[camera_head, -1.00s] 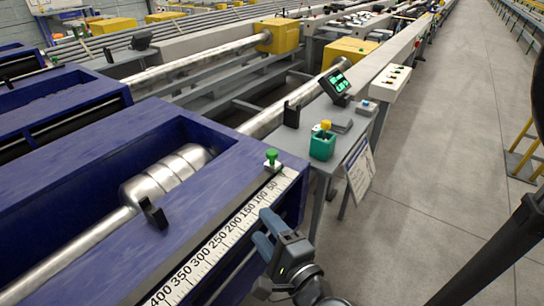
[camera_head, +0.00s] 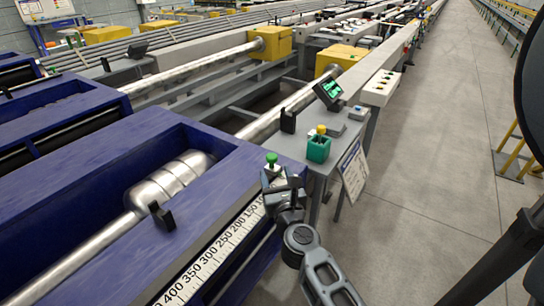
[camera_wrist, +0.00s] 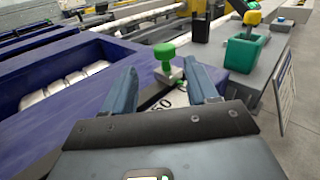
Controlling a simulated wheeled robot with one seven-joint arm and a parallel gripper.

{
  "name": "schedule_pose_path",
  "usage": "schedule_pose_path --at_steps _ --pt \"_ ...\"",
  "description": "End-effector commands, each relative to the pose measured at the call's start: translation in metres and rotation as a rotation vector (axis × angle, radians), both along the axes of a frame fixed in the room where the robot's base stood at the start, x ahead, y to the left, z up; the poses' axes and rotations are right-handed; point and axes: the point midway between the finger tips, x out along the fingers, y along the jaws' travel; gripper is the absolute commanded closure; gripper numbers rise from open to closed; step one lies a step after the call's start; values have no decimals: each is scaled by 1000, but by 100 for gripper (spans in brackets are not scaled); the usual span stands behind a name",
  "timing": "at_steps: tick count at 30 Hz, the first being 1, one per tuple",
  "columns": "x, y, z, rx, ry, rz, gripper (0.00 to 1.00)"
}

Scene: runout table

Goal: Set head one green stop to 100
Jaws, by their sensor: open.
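The green stop (camera_head: 271,160) has a green knob on a small pale base and sits at the low-number end of the white scale (camera_head: 215,262) on the blue head. It also shows in the wrist view (camera_wrist: 165,56), just beyond my fingertips and roughly midway between them. My gripper (camera_head: 283,185) is open and empty, close in front of the stop. In the wrist view its two blue-grey fingers (camera_wrist: 163,82) stand apart with part of a scale number between them. The gripper hides the low end of the scale in the head view, so the stop's exact reading cannot be told.
A green box (camera_head: 318,150) with a yellow knob stands on the grey side table. A tilted display (camera_head: 328,91) and a hanging paper sheet (camera_head: 353,172) are nearby. A black bracket (camera_head: 161,216) stands on the blue frame.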

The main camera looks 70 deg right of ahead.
Motion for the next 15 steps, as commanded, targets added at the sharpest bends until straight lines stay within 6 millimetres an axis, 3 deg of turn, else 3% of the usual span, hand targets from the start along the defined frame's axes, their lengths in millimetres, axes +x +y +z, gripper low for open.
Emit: schedule_pose_path --at_steps 15 --pt "29 -57 4 31 -53 -16 42"
